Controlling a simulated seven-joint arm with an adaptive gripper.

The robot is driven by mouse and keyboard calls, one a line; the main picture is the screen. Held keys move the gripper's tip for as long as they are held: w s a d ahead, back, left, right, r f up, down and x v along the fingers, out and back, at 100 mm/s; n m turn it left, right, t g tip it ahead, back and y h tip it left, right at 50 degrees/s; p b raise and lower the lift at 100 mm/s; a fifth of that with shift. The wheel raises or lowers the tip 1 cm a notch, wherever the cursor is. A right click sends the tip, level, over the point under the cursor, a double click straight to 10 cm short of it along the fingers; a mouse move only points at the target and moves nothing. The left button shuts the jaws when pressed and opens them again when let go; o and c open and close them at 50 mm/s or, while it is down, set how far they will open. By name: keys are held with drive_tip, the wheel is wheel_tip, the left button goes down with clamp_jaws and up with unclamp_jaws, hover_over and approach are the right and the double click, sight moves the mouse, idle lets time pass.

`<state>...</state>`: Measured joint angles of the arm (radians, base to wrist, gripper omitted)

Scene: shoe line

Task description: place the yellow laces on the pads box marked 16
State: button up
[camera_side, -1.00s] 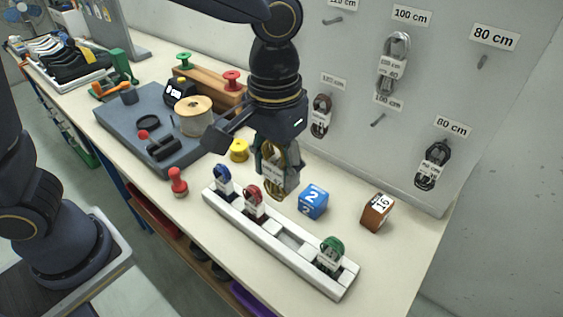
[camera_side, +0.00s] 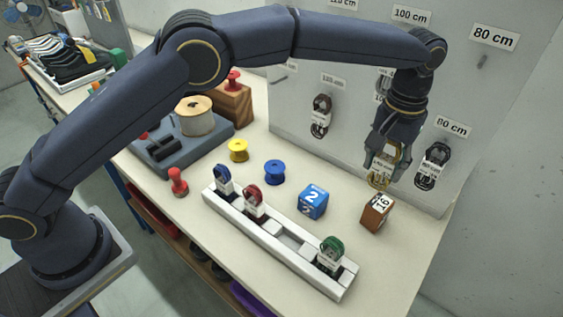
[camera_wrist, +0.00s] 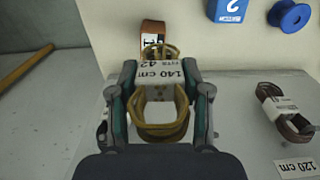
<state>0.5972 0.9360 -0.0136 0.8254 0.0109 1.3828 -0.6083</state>
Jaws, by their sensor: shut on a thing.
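The yellow laces (camera_side: 379,178) are a looped bundle with a white paper band. My gripper (camera_side: 386,162) is shut on them and holds them in the air. In the wrist view the laces (camera_wrist: 160,118) sit between my two fingers (camera_wrist: 160,95), and the band reads 140 cm. The box marked 16 (camera_side: 377,212) is a brown cube on the table's right part. In the side view the laces hang just above it, apart from it as far as I can tell. In the wrist view the box (camera_wrist: 152,30) shows beyond the laces, partly hidden by them.
A blue box marked 2 (camera_side: 313,202) stands left of the brown box. A white rack (camera_side: 270,241) with blue, red and green laces lies in front. Blue (camera_side: 275,172) and yellow (camera_side: 238,150) spools stand behind. The upright panel (camera_side: 290,110) with hanging laces (camera_side: 432,166) is close behind my gripper.

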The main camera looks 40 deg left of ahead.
drive_tip(key=shift+w+d+f, duration=0.25)
drive_tip(key=shift+w+f, duration=0.2)
drive_tip(key=shift+f, duration=0.65)
drive_tip(key=shift+w+d+f, duration=0.25)
drive_tip(key=shift+w+f, duration=0.2)
drive_tip(key=shift+f, duration=0.6)
drive_tip(key=shift+w+d+f, duration=0.25)
drive_tip(key=shift+w+f, duration=0.2)
drive_tip(key=shift+f, duration=0.65)
drive_tip(key=shift+f, duration=0.15)
drive_tip(key=o, duration=1)
